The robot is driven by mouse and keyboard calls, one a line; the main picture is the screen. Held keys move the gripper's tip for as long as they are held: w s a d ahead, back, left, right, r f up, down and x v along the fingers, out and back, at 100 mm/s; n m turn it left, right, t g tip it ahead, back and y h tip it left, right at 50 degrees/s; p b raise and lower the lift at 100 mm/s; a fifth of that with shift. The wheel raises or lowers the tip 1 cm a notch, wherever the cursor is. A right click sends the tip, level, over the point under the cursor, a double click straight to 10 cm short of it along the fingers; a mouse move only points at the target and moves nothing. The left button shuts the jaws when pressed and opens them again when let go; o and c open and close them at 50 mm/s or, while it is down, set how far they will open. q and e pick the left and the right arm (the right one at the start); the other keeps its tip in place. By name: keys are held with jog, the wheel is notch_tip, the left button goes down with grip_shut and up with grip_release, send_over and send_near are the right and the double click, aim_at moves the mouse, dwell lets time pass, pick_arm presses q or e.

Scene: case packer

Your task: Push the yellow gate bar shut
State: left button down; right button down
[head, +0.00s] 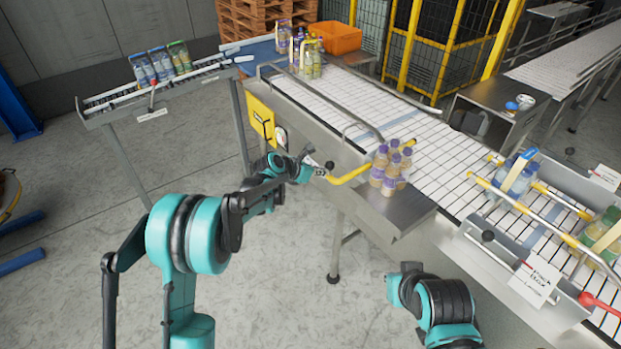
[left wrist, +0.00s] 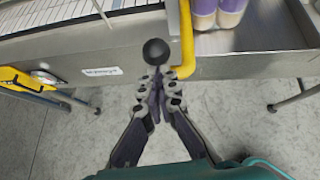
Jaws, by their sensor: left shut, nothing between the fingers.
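In the left wrist view the bar (left wrist: 186,38) bends beside the knob (left wrist: 156,52). My left gripper (head: 314,168) is at the conveyor's near edge, by the knob end of the bar. In the left wrist view its shut, empty fingers (left wrist: 158,84) are just below the knob and beside the bend. I cannot tell whether they touch. My right gripper is not in view; only my right arm shows.
Purple-capped bottles (head: 388,168) stand at the conveyor's end plate (head: 395,212). A second guide with blue-capped bottles (head: 517,178) is to the right. A side rack (head: 160,92) holds more bottles at left. The floor in front is clear.

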pick_arm(q)
jog(key=w+d+b, duration=0.1)
jog(key=w+d, duration=0.7)
jog(key=d, duration=0.3)
jog(key=shift+w+d+b, duration=0.35)
jog(key=shift+d+b, duration=0.05)
jog(key=shift+r, duration=0.15)
